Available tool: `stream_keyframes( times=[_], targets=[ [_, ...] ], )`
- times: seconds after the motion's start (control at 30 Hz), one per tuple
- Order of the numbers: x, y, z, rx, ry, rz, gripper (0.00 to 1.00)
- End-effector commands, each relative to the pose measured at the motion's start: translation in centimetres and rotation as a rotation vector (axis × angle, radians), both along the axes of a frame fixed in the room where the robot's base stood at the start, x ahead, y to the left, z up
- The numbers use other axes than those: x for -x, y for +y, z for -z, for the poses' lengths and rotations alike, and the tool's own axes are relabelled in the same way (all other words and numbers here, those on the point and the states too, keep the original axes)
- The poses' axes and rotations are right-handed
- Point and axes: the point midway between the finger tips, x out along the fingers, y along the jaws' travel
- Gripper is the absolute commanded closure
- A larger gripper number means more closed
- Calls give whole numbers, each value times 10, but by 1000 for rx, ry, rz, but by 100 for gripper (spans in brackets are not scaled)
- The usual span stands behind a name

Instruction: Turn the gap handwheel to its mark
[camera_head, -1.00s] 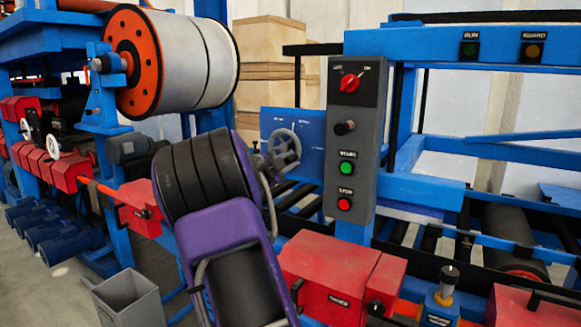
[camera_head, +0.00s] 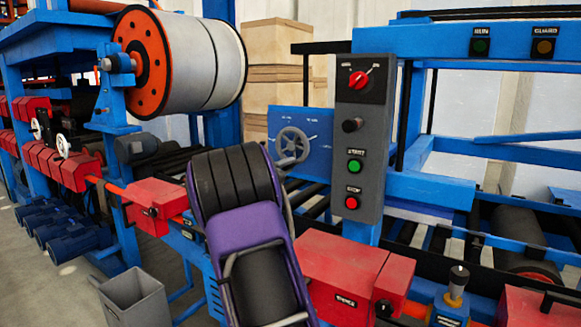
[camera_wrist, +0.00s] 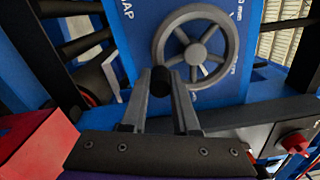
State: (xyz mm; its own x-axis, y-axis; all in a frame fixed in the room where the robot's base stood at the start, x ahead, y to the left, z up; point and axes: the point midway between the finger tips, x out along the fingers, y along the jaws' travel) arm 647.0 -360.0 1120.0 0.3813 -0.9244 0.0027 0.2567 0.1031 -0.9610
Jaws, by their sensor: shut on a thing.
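The gap handwheel (camera_head: 292,145) is a grey spoked wheel on a blue panel (camera_head: 320,128). The wheel also shows large in the wrist view (camera_wrist: 195,52), facing the camera. My gripper (camera_wrist: 161,84) is at the wheel's lower left rim, with its two grey fingers closed around a dark round handle (camera_wrist: 161,80). White lettering beginning "GAP" and other white marks show on the panel, but I cannot tell which is the target mark.
A grey control box (camera_head: 362,140) with a red selector and green and red buttons stands right of the wheel. Red housings (camera_head: 350,275) lie below. A large spool (camera_head: 190,62) is at upper left. Dark rollers run behind my arm.

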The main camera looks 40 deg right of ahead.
Motion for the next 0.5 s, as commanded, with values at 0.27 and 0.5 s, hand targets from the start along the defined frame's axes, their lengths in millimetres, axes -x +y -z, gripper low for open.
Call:
stream_keyframes(
  times=[0.27,0.5],
  targets=[
    [-12,6,4,-85,-198,-4,100],
    [-18,9,3,-133,-311,-5,100]
  ],
)
